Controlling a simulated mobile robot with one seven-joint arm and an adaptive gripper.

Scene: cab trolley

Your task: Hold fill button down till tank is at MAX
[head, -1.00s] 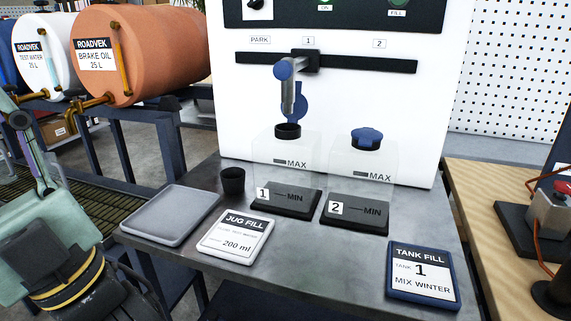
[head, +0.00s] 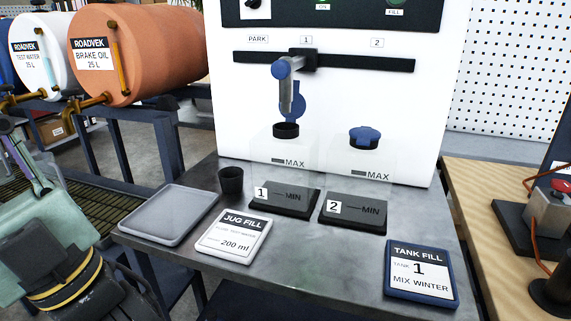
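The green fill button (head: 396,2) sits on the dark panel at the top of the white machine, cut by the picture's upper edge, above its FILL label. Tank 1 (head: 305,150) is clear, with an open black neck and MAX and MIN marks. I see no coloured liquid in it. The blue-handled filling spout (head: 284,90) hangs over its neck, at rail mark 1. Tank 2 (head: 372,160) has its blue cap on. Arm-like parts show at the left edge, but I cannot make out my gripper's fingertips.
A card (head: 419,270) reads TANK FILL, tank 1, MIX WINTER.

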